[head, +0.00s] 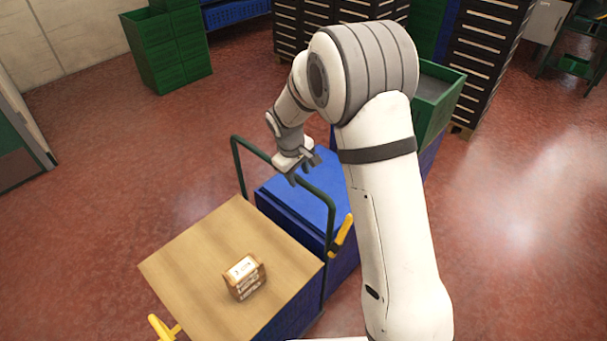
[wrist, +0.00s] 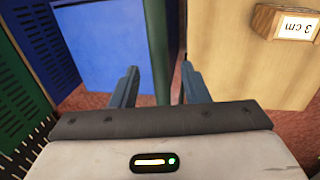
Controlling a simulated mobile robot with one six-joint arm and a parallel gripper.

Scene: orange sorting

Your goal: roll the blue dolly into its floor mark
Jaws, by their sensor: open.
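A blue-sided, wood-topped unit (head: 200,250), which I take for the dolly, stands at the front in the head view. A dark green push bar (head: 283,166) rises at its far edge. My gripper (head: 305,171) is open, pointing down close to the bar. In the wrist view the bar (wrist: 158,40) runs between the fingers (wrist: 160,70), with the wooden top (wrist: 230,75) to the right. I cannot tell whether the fingers touch the bar. A yellow part (head: 341,236) shows beside the bar and another (head: 162,328) at the near left corner. I can make out no floor mark.
A blue box (head: 310,200) stands just beyond the bar. A brown block with a white label (head: 245,278) sits on the wooden top. Green crates (head: 172,50) and dark drawer cabinets (head: 490,45) stand at the back. Red floor (head: 110,150) is clear at left.

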